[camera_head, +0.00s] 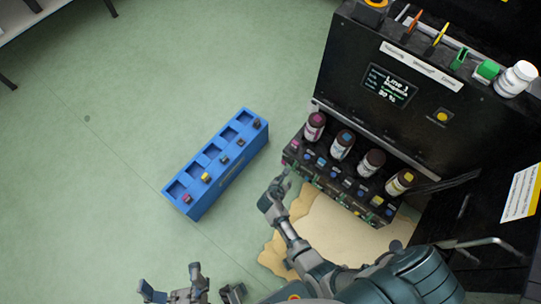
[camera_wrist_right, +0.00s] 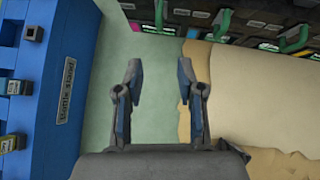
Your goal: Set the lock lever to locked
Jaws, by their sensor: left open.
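The black printer (camera_head: 420,62) stands at the right with a shelf of ink bottles, including a magenta-marked bottle (camera_head: 314,126) and a yellow-marked bottle (camera_head: 400,182). Small levers with green parts line the shelf's lower front; one lever (camera_wrist_right: 223,20) shows at the top of the right wrist view. I cannot tell which one is the lock lever, or its setting. My right gripper (camera_head: 277,186) is open and empty, just left of and below the shelf front; its spread fingers (camera_wrist_right: 160,78) show in the wrist view, apart from the levers. My left gripper (camera_head: 172,288) is open and empty at the bottom edge.
A blue rack (camera_head: 228,172) with square slots and small coloured pieces stands on the green floor left of the printer. A tan patch (camera_head: 325,230) lies under the shelf front. A white bottle (camera_head: 515,79) stands on the printer's top.

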